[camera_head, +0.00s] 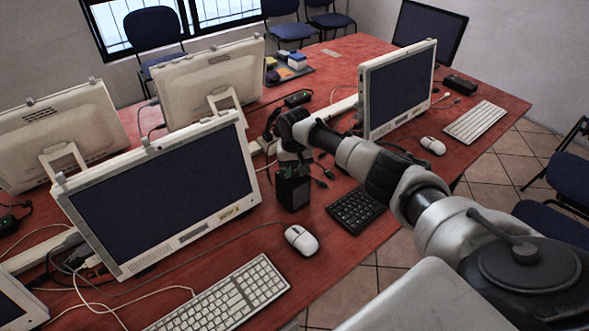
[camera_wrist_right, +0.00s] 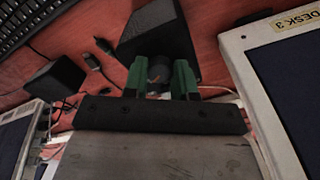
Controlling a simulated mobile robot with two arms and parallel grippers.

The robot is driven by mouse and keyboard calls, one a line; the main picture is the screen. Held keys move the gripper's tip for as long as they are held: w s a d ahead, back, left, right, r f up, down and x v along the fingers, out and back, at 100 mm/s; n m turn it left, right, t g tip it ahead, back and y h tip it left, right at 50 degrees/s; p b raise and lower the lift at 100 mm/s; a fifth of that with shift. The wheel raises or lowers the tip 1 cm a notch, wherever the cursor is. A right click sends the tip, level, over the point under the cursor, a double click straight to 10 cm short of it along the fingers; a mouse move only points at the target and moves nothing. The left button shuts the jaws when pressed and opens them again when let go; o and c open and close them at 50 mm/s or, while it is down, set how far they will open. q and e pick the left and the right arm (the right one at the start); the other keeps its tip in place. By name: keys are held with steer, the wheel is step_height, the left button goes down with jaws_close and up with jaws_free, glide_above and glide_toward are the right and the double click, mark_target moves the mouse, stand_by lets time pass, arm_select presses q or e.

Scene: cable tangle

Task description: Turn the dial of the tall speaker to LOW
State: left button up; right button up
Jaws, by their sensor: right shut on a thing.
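The tall speaker (camera_head: 293,192) is a black box standing on the red desk between two monitors. In the right wrist view the speaker (camera_wrist_right: 158,28) fills the top middle. My right gripper (camera_head: 293,167) is at the top of the speaker. In the wrist view its two green fingertips (camera_wrist_right: 160,80) are shut on the dark round dial (camera_wrist_right: 159,70), one on each side. A small orange mark shows on the dial. No setting labels can be read, so the dial's setting cannot be told. My left gripper is out of view.
A black keyboard (camera_head: 356,208) and a white mouse (camera_head: 301,240) lie close to the speaker. White monitors (camera_head: 165,190) (camera_head: 400,88) stand on both sides. A smaller black box (camera_wrist_right: 55,80) and loose cable plugs (camera_wrist_right: 92,62) lie nearby.

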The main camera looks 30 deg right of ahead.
steer(key=shift+n, duration=0.3)
steer(key=n+p, duration=0.1)
steer(key=n, duration=0.3)
steer(key=shift+n, duration=0.4)
steer(key=n, duration=1.2)
steer(key=shift+n, duration=0.4)
steer(key=n, duration=0.5)
steer(key=shift+b, duration=0.4)
steer(key=shift+n, duration=0.4)
steer(key=o, duration=0.9)
steer(key=shift+o, duration=0.2)
